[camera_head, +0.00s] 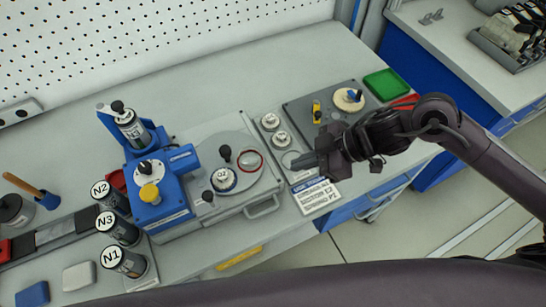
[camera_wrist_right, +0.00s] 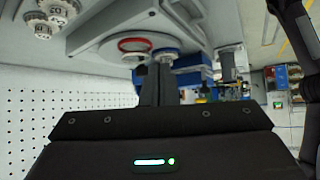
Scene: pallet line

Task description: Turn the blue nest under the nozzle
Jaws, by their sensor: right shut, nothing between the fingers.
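The blue nest (camera_head: 223,181) is a blue-rimmed ring on the round grey turntable (camera_head: 262,183). It holds a white part with a dark knob. A red-rimmed nest (camera_head: 262,164) sits beside it, looking empty. A black upright knob (camera_head: 225,153) stands on the turntable. The blue machine (camera_head: 165,205) with the nozzle stands left of the turntable; its nozzle tip cannot be made out. My right gripper (camera_head: 298,163) is shut and empty, right of the turntable and apart from it. In the wrist view the blue nest (camera_wrist_right: 165,51) and red nest (camera_wrist_right: 134,44) show beyond its fingers (camera_wrist_right: 160,82).
Bottles labelled N1 (camera_head: 124,262), N2 and N3 stand at the front left. Small white-topped parts (camera_head: 270,121) and a grey plate (camera_head: 300,106) lie behind my right gripper. A green tray (camera_head: 387,83) is at the right. A white label card (camera_head: 316,196) lies in front of the gripper.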

